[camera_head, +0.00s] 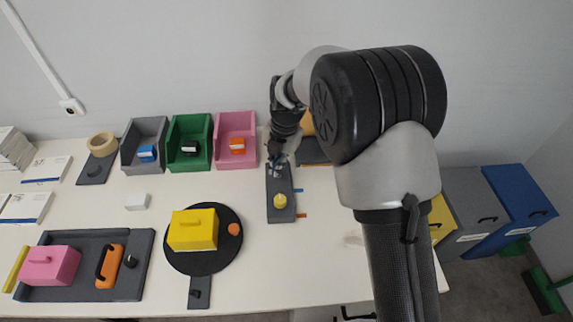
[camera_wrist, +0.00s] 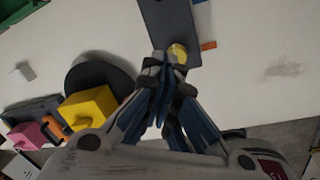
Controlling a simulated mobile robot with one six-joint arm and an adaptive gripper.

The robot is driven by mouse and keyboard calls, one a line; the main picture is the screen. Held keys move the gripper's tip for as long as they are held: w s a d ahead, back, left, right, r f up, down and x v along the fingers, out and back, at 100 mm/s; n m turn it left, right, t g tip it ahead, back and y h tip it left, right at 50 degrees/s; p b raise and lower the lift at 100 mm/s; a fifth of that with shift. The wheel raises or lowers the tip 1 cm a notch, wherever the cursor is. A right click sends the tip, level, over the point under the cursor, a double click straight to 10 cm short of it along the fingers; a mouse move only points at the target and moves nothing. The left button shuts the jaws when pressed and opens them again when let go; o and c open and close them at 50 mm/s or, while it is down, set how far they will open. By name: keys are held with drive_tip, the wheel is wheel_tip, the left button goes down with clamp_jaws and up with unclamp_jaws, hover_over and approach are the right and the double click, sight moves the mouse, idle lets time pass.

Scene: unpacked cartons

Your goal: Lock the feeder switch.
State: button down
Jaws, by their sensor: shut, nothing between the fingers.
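A dark grey panel (camera_head: 281,211) with a round yellow knob (camera_head: 280,201) lies on the table, with a blue tab (camera_head: 297,190) and an orange tab (camera_head: 302,215) at its right edge. It looks like a switch, but I see no readable label. In the wrist view the panel (camera_wrist: 165,22) runs beyond my fingertips, and the yellow knob (camera_wrist: 178,51) is partly hidden behind them. My gripper (camera_head: 277,168) is shut and empty above the panel's far end. An orange padlock-like piece (camera_head: 112,262) with a black loop lies in a dark tray (camera_head: 72,236) at front left.
A yellow block (camera_head: 192,230) stands on a black disc (camera_head: 205,264) left of the panel. Grey, green and pink bins (camera_head: 237,160) line the wall. A pink block (camera_head: 48,265) sits in the tray. Open table lies between disc and panel.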

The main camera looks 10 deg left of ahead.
sight(270, 195)
drive_tip(key=f, duration=0.1)
drive_tip(key=f+n, duration=0.1)
drive_tip(key=a+f+n, duration=0.1)
drive_tip(key=shift+w+a+f, duration=0.1)
drive_tip(key=shift+w+f, duration=0.2)
drive_tip(key=shift+f, duration=0.1)
drive_tip(key=f+b, duration=0.1)
drive_tip(key=f, duration=0.2)
drive_tip(key=f+b, duration=0.1)
drive_tip(key=f, duration=0.2)
drive_tip(key=a+f, duration=0.1)
drive_tip(key=f, duration=0.2)
drive_tip(key=shift+a+f+b, duration=0.1)
drive_tip(key=shift+f+b, duration=0.25)
drive_tip(key=shift+b, duration=0.05)
drive_tip(key=w, duration=0.3)
drive_tip(key=shift+d+r+b, duration=0.25)
drive_tip(key=shift+r+b, duration=0.1)
drive_tip(key=shift+w+r, duration=0.2)
drive_tip(key=shift+w, duration=0.2)
drive_tip(key=shift+d, duration=0.1)
